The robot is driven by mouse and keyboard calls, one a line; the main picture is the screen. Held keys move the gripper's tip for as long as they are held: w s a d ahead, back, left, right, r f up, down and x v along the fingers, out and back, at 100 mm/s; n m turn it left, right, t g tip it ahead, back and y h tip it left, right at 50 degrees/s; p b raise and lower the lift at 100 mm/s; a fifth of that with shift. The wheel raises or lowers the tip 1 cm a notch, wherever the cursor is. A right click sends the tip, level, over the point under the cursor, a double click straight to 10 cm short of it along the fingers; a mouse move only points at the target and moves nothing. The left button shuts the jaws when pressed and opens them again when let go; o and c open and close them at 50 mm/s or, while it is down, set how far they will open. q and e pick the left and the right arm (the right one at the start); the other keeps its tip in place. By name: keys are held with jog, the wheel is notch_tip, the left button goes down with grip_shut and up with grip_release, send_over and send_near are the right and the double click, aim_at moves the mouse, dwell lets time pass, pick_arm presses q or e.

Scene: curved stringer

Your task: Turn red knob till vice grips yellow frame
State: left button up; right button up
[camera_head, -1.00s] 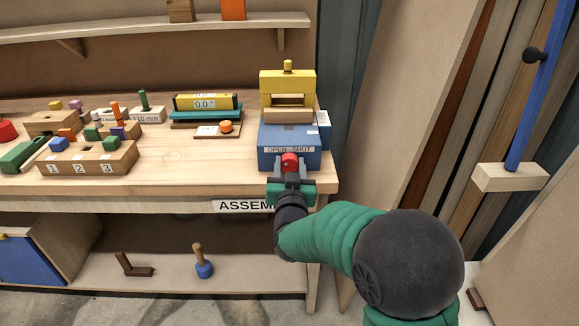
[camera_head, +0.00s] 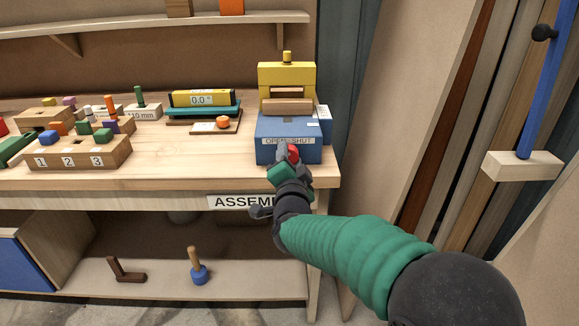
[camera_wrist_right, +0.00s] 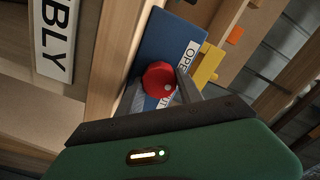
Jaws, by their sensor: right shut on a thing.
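The red knob (camera_head: 293,153) is on the front of the blue vice (camera_head: 265,150), under its OPEN / SHUT label. The yellow frame (camera_head: 287,73) stands upright on the vice, with a wooden block (camera_head: 287,106) in front of its lower part. My right gripper (camera_head: 287,157) is shut on the red knob and looks rolled over. The right wrist view shows the red knob (camera_wrist_right: 159,78) between the grey fingers (camera_wrist_right: 160,92), with the blue vice tilted behind. Whether the vice touches the frame cannot be told. My left gripper is not in view.
The vice stands at the right end of the wooden bench (camera_head: 180,175). A yellow level (camera_head: 202,99) and a numbered block with pegs (camera_head: 80,152) lie to its left. A blue bar on a wooden block (camera_head: 522,164) is at the right.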

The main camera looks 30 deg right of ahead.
jog(key=shift+f+m+b, duration=0.2)
jog(key=shift+m+b, duration=1.45)
jog(key=shift+m, duration=0.55)
jog(key=o, duration=1.4)
